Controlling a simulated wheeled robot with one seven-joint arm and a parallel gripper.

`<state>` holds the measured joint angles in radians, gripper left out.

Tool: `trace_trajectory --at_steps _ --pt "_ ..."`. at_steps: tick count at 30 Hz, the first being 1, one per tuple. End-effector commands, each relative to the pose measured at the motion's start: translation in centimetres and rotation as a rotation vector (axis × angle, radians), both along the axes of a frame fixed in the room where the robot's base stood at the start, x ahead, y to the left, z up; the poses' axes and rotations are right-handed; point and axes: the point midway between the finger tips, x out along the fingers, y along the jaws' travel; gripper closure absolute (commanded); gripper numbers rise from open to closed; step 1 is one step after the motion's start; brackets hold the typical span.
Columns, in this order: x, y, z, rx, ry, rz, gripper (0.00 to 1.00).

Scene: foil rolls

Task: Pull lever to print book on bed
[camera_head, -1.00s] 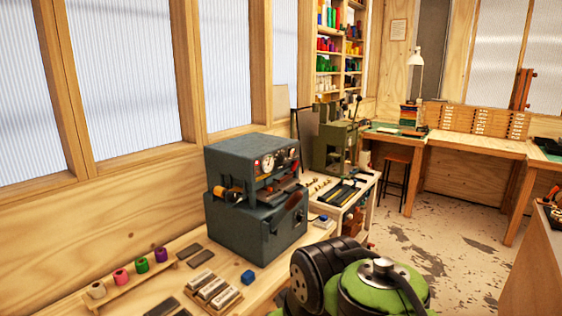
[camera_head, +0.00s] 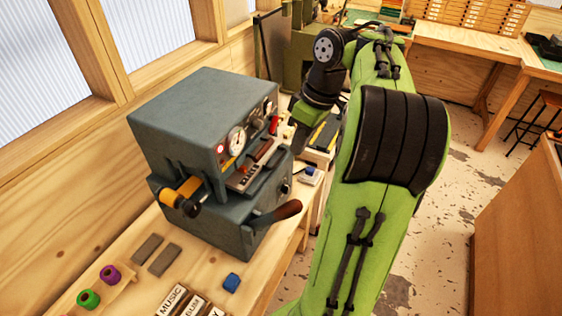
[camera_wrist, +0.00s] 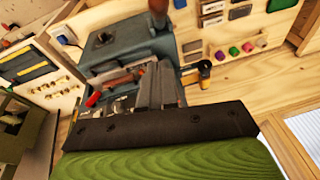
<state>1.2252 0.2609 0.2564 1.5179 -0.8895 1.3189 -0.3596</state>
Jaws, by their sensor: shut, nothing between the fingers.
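The blue-grey press (camera_head: 190,120) stands on the wooden bench. Its lever (camera_head: 277,213), with a dark brown handle, sticks out from the lower front, and the handle also shows at the top of the wrist view (camera_wrist: 158,7). A reddish-brown flat piece, possibly the book (camera_head: 258,153), lies on the bed (camera_head: 241,181) in the press's opening; it also shows in the wrist view (camera_wrist: 122,78). My gripper (camera_head: 298,138) is beside the press's right front side, apart from the lever. In the wrist view its fingers (camera_wrist: 160,84) are together and empty.
A yellow roll with a black end (camera_head: 180,197) juts from the press's left. A green machine (camera_head: 305,45) stands behind. Open floor lies to the right.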

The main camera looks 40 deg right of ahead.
Motion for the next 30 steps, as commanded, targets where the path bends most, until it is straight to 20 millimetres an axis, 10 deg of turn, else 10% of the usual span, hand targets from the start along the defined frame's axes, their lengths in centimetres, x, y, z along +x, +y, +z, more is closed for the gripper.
trace_trajectory --at_steps 10,30 --pt "0.2 0.3 -1.1 0.002 0.0 0.001 1.0" --pt "0.1 1.8 -13.0 0.002 0.001 -0.003 1.0"
